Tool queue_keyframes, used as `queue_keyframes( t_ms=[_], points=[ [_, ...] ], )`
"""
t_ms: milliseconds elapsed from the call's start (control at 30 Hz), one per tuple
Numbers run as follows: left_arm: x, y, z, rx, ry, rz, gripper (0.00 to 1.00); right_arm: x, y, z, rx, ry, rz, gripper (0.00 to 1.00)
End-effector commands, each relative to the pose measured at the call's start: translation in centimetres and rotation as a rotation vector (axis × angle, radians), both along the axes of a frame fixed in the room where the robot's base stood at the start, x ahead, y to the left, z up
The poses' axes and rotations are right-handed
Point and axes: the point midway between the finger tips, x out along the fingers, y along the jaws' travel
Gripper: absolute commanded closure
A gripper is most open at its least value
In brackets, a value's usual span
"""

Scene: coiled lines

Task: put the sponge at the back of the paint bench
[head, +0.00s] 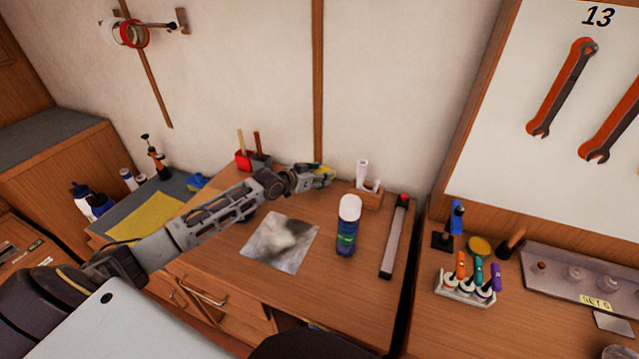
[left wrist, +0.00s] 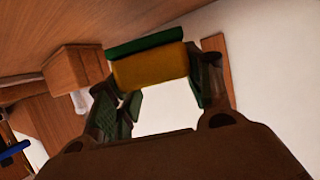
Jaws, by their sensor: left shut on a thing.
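The sponge (left wrist: 150,68), yellow with a green layer, is held at the fingertips of my left gripper (left wrist: 160,85) in the left wrist view. In the head view the left gripper (head: 315,177) is over the back of the wooden paint bench (head: 330,285), close to the wall. Only a small yellow bit of the sponge (head: 326,169) shows there. I cannot tell whether the sponge touches the bench top. My right gripper is not in view.
A wooden holder with white items (head: 368,198) stands just right of the gripper. A red box with handles (head: 253,160) is to its left.

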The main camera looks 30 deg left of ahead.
Motion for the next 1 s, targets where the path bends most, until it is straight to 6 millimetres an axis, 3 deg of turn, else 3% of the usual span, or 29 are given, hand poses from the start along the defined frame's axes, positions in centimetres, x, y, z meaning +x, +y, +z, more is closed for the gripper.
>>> queue_keyframes(
  t_ms=[167, 500, 967, 1000],
  points=[
    [0.0, 0.0, -0.5, -0.001, 0.001, 0.000, 0.65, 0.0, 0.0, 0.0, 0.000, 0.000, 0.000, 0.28],
    [0.0, 0.0, -3.6, 0.001, 0.000, 0.000, 0.65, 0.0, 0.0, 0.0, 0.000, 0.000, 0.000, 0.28],
    [0.0, 0.0, -4.0, 0.001, 0.000, 0.000, 0.65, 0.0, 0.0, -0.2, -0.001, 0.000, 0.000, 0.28],
    [0.0, 0.0, -4.0, 0.001, 0.000, 0.000, 0.47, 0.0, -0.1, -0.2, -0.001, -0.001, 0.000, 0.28]
  ],
)
